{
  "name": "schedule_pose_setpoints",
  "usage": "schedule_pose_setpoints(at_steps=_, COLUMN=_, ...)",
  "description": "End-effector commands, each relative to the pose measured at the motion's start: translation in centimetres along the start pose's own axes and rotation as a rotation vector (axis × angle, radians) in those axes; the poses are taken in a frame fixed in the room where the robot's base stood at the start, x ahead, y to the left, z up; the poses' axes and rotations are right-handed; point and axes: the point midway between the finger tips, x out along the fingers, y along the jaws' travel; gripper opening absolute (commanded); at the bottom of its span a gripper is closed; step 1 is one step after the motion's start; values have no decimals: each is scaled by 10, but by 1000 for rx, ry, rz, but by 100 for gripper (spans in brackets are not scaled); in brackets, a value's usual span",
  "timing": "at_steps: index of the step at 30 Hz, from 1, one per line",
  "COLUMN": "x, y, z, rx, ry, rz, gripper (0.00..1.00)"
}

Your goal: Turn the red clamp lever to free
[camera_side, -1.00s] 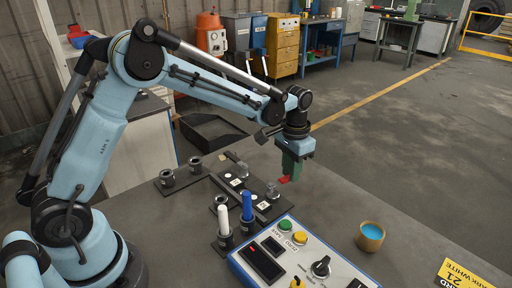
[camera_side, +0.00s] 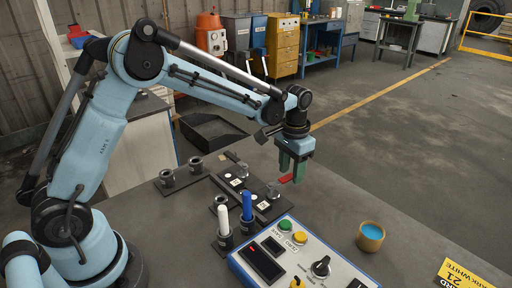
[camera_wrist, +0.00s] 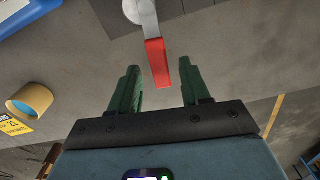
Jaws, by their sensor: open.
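The red clamp lever (camera_side: 286,179) sticks out from the right side of the dark fixture plate (camera_side: 262,206), near a metal clamp post (camera_side: 273,190). In the wrist view, the red grip (camera_wrist: 157,62) is on a grey metal arm that runs up to a round pivot at the top edge. My gripper (camera_side: 291,174) points down over the lever with its green fingers apart. In the wrist view my open gripper (camera_wrist: 158,68) has one finger on each side of the red grip, with gaps on both sides. The lever's depth between the fingers is hard to tell.
A white tool (camera_side: 222,218) and a blue tool (camera_side: 247,205) stand upright in dark holders left of the lever. A control box (camera_side: 290,258) with buttons and a knob is in front. A yellow cup (camera_side: 370,238) stands right. The table right of the lever is clear.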

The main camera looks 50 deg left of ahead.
Motion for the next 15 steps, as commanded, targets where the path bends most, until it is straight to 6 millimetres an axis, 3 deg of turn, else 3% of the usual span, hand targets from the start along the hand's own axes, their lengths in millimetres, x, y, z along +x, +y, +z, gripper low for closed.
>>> schedule_pose_setpoints(at_steps=5, x=-17, y=0, z=0, rx=0, ry=0, rz=0, gripper=47)
schedule_pose_setpoints(at_steps=15, x=-83, y=0, z=0, rx=0, ry=0, rz=0, gripper=47)
